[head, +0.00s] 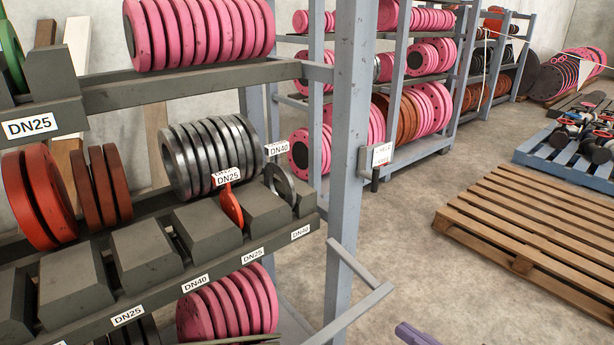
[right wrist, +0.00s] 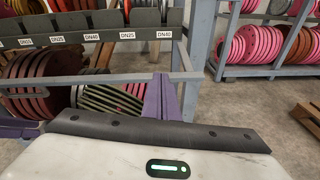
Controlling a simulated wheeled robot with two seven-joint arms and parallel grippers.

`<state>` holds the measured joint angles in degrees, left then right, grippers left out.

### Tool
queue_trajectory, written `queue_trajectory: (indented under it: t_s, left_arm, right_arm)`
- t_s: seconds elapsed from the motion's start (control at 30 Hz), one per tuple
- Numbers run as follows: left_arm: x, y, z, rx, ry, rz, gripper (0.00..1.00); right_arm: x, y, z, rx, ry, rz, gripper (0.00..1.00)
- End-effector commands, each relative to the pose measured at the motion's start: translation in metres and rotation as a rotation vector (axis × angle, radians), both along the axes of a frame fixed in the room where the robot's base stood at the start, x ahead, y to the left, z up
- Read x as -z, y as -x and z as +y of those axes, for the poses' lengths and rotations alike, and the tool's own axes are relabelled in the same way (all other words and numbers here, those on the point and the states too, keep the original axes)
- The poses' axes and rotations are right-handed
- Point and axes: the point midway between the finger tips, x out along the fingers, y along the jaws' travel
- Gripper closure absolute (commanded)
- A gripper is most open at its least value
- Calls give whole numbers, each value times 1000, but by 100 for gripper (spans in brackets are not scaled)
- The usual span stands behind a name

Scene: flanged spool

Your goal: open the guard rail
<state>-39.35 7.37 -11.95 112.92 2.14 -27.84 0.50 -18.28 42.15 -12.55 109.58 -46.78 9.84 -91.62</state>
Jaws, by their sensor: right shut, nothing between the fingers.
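The guard rail (head: 345,318) is a grey bar in front of the rack, low in the head view. A short arm joins its right end to the rack's post. In the right wrist view the rail (right wrist: 85,79) runs level across the rack's front. My right gripper (head: 413,334) shows only as a purple tip at the bottom edge of the head view, right of the rail. In the right wrist view its purple fingers (right wrist: 160,84) are shut and empty, overlapping the rail's right part. I cannot tell whether they touch it.
The grey rack post (head: 348,150) stands behind the rail, with a tag on it. Shelves hold pink flanges (head: 200,30), steel flanges (head: 210,150) and red flanges (head: 40,195). A wooden pallet (head: 535,220) lies at the right. The floor between rack and pallet is clear.

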Motion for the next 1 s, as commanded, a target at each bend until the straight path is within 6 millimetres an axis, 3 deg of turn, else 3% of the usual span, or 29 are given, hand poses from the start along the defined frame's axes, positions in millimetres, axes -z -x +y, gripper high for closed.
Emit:
queue_trajectory:
  t_s: [0.17, 0.27, 0.4, 0.5, 0.67, 0.7, 0.73, 0.87, 1.0]
  left_arm:
    - [0, 0, 0, -1, 0, 1, 69]
    - [0, 0, 0, -1, 0, 1, 69]
    - [-1, 0, 0, -1, 0, 1, 69]
    - [-1, 0, 0, -1, 0, 1, 69]
    - [-1, 0, 1, -1, 0, 1, 69]
    - [-1, 0, 1, -1, 0, 1, 69]
    - [-1, 0, 1, -1, 0, 1, 69]
    - [-1, 0, 1, -1, 0, 1, 69]
    - [-1, 0, 1, -1, 0, 1, 69]
  right_arm:
    - [38, 17, 0, 297, -624, 368, 100]
    - [73, 38, 0, 528, -1087, 622, 100]
    - [127, 82, 13, 870, -1716, 929, 100]
    - [156, 115, 29, 1098, -2089, 1080, 100]
    - [181, 153, 54, 1358, -2474, 1198, 100]
    - [184, 158, 58, 1396, -2527, 1210, 95]
    - [185, 161, 61, -1396, 2516, -1198, 90]
    - [188, 165, 64, -1379, 2471, -1164, 69]
    - [188, 165, 64, -1380, 2474, -1166, 69]
